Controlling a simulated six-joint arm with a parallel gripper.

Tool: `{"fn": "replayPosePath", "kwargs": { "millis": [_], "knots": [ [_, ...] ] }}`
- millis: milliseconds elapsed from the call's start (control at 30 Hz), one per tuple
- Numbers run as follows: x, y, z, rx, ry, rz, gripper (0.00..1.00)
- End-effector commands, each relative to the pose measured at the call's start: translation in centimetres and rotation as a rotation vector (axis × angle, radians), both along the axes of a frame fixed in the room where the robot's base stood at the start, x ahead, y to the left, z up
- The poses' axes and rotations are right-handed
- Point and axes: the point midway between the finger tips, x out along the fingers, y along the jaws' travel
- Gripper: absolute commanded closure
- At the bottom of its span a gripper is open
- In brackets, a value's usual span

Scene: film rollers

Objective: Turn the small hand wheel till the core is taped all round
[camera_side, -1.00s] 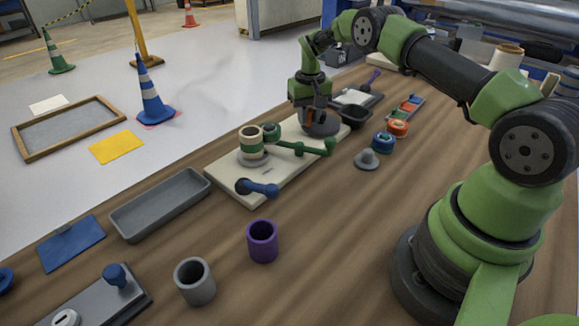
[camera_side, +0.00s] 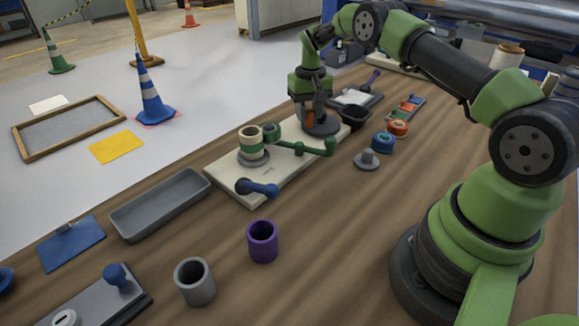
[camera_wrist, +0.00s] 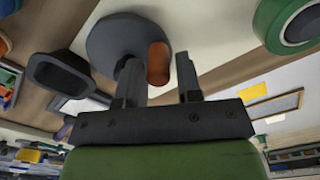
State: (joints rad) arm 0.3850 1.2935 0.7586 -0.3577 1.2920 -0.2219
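The small hand wheel is a dark grey disc (camera_side: 322,126) at the far end of the cream base plate (camera_side: 222,172). It fills the upper left of the wrist view (camera_wrist: 108,38), with an orange knob (camera_wrist: 158,62) standing on it. My gripper (camera_wrist: 160,76) has its fingers apart, one on each side of the knob, with a gap to the right finger. In the side view my gripper (camera_side: 313,108) points down over the wheel. Full tape cover cannot be told.
A green arm (camera_side: 305,149) and a blue crank (camera_side: 258,189) lie at the plate. A black bin (camera_side: 355,115) is close behind the wheel. Blue and orange rings (camera_side: 382,142) lie to the right. Purple and grey cups (camera_side: 262,241) stand in front.

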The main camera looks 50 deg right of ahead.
Motion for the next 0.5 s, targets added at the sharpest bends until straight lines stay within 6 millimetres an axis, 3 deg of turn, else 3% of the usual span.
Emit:
{"fn": "replayPosePath", "kwargs": {
  "millis": [67,167,200,500],
  "knots": [
    [0.1,-0.4,1.1,-0.012,-0.008,-0.002,0.58],
    [0.1,-0.4,1.9,-0.012,-0.008,-0.001,0.22],
    [0.1,-0.3,2.2,-0.011,-0.009,-0.001,0.04],
    [0.1,-0.2,4.7,-0.008,-0.008,0.001,0.04]
  ]
}}
